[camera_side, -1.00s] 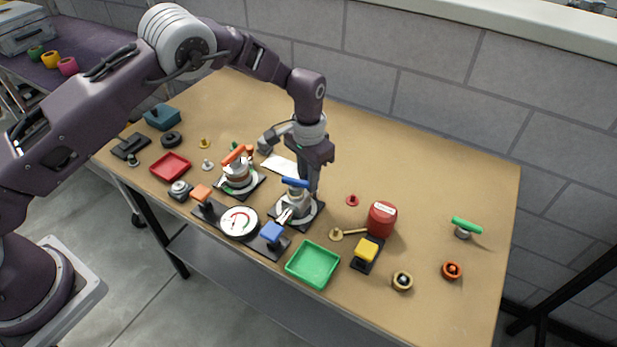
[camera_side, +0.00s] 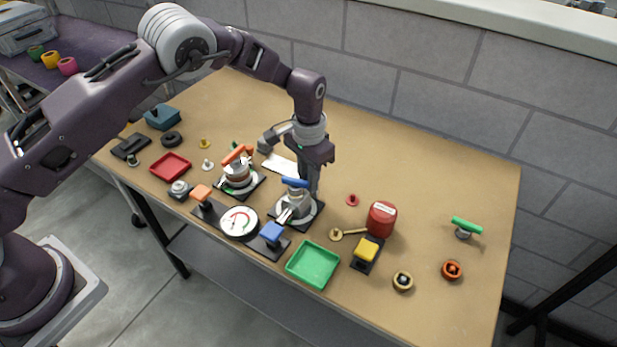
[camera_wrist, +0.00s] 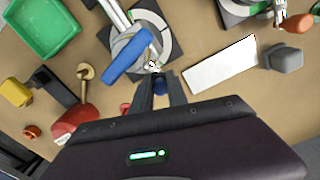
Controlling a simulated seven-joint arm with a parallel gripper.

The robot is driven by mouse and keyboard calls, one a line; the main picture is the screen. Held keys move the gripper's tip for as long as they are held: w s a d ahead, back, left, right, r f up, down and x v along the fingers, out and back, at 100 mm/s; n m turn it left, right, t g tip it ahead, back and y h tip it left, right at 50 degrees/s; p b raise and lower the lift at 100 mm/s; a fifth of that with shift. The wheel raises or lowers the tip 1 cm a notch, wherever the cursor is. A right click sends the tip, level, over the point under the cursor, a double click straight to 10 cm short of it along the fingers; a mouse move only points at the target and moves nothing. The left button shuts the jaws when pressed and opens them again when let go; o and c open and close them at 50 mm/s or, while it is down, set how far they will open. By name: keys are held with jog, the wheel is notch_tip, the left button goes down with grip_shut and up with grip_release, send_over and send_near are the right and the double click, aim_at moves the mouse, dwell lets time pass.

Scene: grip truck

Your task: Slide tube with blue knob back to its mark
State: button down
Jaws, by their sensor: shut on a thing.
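The knob is at the edge of a metal fitting with a blue bar handle (camera_wrist: 128,57), standing on a round grey plate (camera_wrist: 163,21) with a dark base. In the side view my gripper (camera_side: 311,190) reaches down just behind this blue-handled fitting (camera_side: 295,182). The knob is hidden there. I cannot make out the tube's mark clearly in either view.
An orange-handled fitting (camera_side: 238,176) stands to the left. A round gauge (camera_side: 239,222) with orange and blue blocks is in front. A green tray (camera_side: 313,265), red canister (camera_side: 381,219) and yellow block (camera_side: 366,250) lie to the front right. A white card (camera_wrist: 222,67) lies nearby.

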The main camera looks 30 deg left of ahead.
jog(key=shift+w+r, duration=0.1)
jog(key=shift+w, duration=1.2)
jog(key=c, duration=1.3)
grip_release()
notch_tip(320, 180, up, 7)
